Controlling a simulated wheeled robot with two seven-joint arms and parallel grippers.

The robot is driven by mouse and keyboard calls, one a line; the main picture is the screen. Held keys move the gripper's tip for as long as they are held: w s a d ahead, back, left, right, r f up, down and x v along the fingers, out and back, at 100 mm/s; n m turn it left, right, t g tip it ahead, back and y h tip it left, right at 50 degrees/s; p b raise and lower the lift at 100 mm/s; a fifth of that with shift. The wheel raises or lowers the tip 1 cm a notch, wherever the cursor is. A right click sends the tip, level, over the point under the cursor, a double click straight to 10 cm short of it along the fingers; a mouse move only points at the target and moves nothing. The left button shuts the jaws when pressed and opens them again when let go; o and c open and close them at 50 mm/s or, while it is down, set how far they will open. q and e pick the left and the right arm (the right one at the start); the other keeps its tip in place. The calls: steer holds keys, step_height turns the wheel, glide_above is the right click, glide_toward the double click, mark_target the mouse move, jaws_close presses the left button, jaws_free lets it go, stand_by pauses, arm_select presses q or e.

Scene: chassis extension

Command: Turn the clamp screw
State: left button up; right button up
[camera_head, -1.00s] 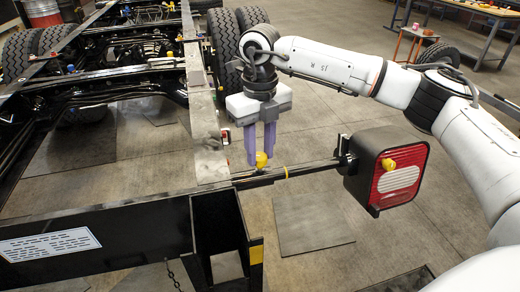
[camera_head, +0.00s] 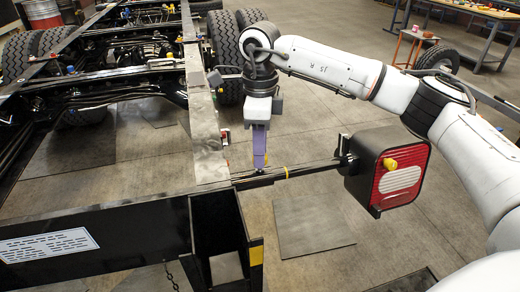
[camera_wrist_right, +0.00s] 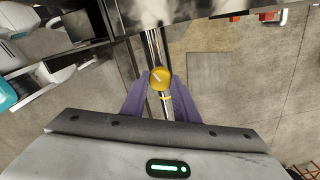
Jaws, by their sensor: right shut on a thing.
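The clamp screw has a round yellow knob (camera_wrist_right: 160,77), seen in the right wrist view on a dark rod (camera_head: 312,169). My right gripper (camera_head: 260,158) points straight down over the rod, its two purple fingers seen edge-on in the head view, one covering the other. In the right wrist view the fingers (camera_wrist_right: 160,84) stand on both sides of the knob and are shut on it. In the head view the knob is hidden behind the fingers. My left gripper is in neither view.
The chassis rail (camera_head: 205,130) and black rear beam (camera_head: 100,225) lie to the left. Open floor (camera_head: 310,225) lies below the rod.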

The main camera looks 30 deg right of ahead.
steer(key=shift+r+n, duration=0.1)
steer(key=shift+n, duration=1.9)
steer(key=o, duration=1.1)
steer(key=shift+c, duration=0.2)
step_height(320, 180, up, 10)
steer(key=shift+r+b, duration=0.15)
steer(key=shift+b, duration=0.3)
